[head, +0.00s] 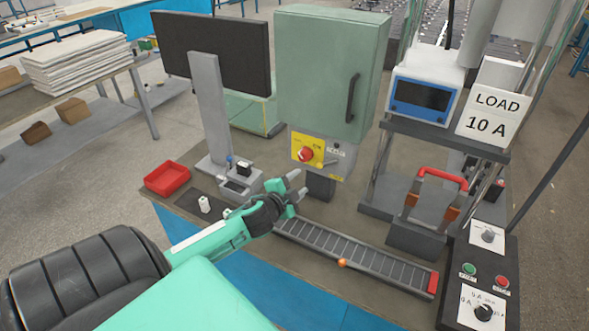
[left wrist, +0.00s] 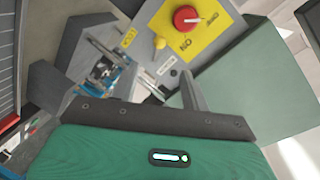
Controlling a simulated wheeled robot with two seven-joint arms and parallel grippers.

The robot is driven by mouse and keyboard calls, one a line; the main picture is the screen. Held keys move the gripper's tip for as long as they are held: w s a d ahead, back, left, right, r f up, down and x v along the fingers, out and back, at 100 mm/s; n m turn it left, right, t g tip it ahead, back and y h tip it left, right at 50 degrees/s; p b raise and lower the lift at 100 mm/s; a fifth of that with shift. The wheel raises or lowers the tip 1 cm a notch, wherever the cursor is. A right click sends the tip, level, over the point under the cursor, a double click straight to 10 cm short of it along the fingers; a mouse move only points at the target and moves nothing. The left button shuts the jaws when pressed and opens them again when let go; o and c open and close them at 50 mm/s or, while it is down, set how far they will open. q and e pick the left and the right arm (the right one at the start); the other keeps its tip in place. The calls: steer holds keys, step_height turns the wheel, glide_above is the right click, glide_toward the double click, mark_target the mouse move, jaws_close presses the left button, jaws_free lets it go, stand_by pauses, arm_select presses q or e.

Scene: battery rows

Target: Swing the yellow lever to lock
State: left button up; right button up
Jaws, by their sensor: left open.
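The yellow lever (left wrist: 159,42) shows in the left wrist view as a small yellow piece beside a yellow plate (left wrist: 205,28) with a red knob (left wrist: 187,18). My right gripper is not in view.
A red tray (head: 167,178) and a dark monitor (head: 215,48) stand left. A load unit (head: 425,90) and a box with red handle (head: 443,178) stand right.

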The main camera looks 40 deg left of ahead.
arm_select(q)
steer(key=shift+v, duration=0.8)
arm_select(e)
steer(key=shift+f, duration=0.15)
arm_select(q)
steer(key=s+d+f+n+g+h, duration=0.1)
steer(key=s+d+f+n+g, duration=0.25)
steer(key=s+d, duration=0.45)
steer(key=s+d+f+n+g+h, duration=0.1)
steer(key=s+d+f+n+g, duration=0.1)
steer(key=s+d+g, duration=0.6)
steer(key=s+d+f+n+g+h, duration=0.1)
steer(key=s+d+f+n, duration=0.2)
steer(key=s+d, duration=0.55)
steer(key=s+a+f, duration=0.1)
steer(key=s+f, duration=0.1)
steer(key=f, duration=1.4)
steer(key=s+a+f, duration=0.1)
steer(key=f, duration=1.5)
steer(key=s+a+f+g, duration=0.1)
steer(key=s+a+f, duration=0.1)
steer(key=s+f, duration=0.7)
steer(key=s+a+f+g, duration=0.1)
steer(key=s+f, duration=0.9)
steer(key=shift+a+m, duration=0.4)
steer(key=shift+m, duration=0.05)
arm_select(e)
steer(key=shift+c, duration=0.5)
